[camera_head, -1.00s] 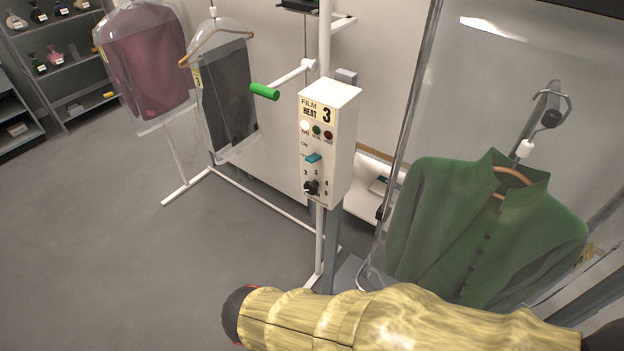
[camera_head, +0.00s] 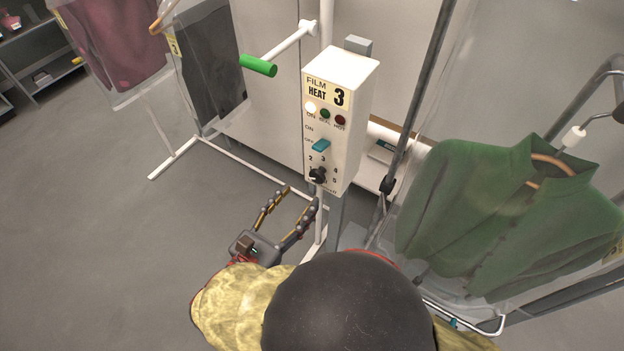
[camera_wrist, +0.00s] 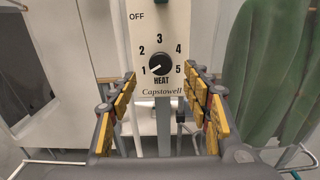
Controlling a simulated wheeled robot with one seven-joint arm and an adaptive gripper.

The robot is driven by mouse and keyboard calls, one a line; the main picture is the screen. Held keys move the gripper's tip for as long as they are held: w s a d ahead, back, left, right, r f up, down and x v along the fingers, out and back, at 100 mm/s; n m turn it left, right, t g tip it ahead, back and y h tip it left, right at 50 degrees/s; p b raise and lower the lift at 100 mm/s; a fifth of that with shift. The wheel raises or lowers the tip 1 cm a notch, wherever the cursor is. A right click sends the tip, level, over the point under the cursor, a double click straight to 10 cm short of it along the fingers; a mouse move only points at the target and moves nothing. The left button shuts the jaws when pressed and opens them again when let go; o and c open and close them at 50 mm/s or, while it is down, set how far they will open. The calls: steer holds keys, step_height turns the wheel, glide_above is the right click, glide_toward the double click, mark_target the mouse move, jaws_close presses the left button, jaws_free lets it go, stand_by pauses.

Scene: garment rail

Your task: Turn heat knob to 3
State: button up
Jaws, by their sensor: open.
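My gripper (camera_head: 299,194) is open and empty, below and left of the knob in the head view. In the wrist view its yellow-padded fingers stand left and right of the knob, apart from it.
A teal switch (camera_head: 320,145) is above the knob, and the leftmost of three lamps looks lit white. A green-handled lever (camera_head: 258,66) sticks out left of the box. A green jacket (camera_head: 490,215) in clear film hangs at right. Grey floor is open at left.

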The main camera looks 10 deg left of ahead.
mark_target(315, 178)
steer(key=b+x, duration=0.1)
steer(key=x, duration=0.5)
steer(key=shift+w+d, duration=0.15)
steer(key=shift+w, duration=0.05)
steer(key=shift+c, duration=1)
steer(key=c, duration=0.9)
steer(key=shift+c, duration=0.2)
